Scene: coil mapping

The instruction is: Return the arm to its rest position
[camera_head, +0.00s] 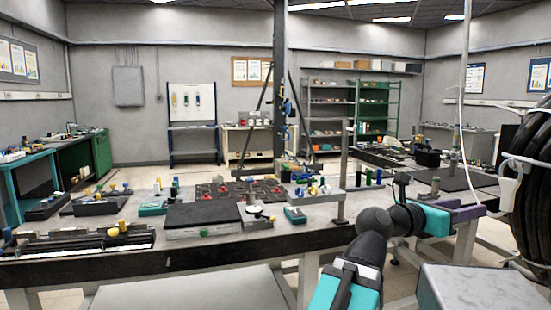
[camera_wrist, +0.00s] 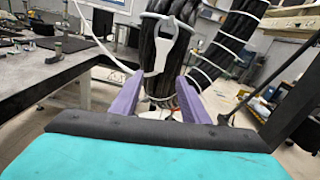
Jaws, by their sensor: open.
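My arm reaches from the bottom middle toward the right in the head view, with dark joints and teal covers. My gripper (camera_head: 470,211) has purple fingers and points right, toward a black ribbed coil (camera_head: 532,145) at the right edge. In the wrist view my gripper (camera_wrist: 158,86) is open, with the two purple fingers well apart. The coil (camera_wrist: 162,50) stands beyond the fingers with a white hooked clip on its front. Nothing is visibly gripped. Whether the fingertips touch the coil cannot be told.
A long workbench (camera_head: 180,262) with tools and blocks lies left of my arm. A thin upright post (camera_head: 342,175) stands near its right end. A grey box top (camera_head: 485,288) lies below my gripper. A white cable (camera_head: 464,90) hangs close by.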

